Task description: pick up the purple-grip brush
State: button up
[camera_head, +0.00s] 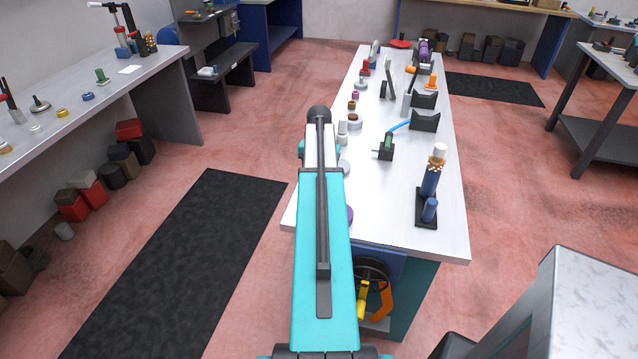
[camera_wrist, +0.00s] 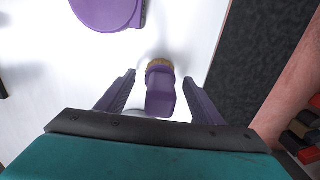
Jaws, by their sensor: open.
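The purple-grip brush (camera_wrist: 160,98) shows in the wrist view, with its purple grip toward my wrist and its short tan bristles toward the top of the picture. My gripper (camera_wrist: 159,77) is open, with one dark purple finger on each side of the brush. A gap shows between the brush and each finger. The lower end of the grip is close to my gripper's dark palm edge; I cannot tell if they touch. In the head view my teal arm covers the brush and the gripper.
A purple disc (camera_wrist: 103,10) lies on the white bench top near the brush. The bench (camera_head: 386,205) also carries a navy stand (camera_head: 427,208), a dark block with a green part (camera_head: 386,146), and several small pucks along its left side. A dark mat (camera_head: 180,265) lies on the floor left.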

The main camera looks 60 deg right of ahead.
jog(key=c, duration=1.2)
jog(key=shift+o, duration=0.2)
jog(key=shift+r, duration=0.15)
jog(key=shift+r+b, duration=1.35)
jog(key=shift+r, duration=3.5)
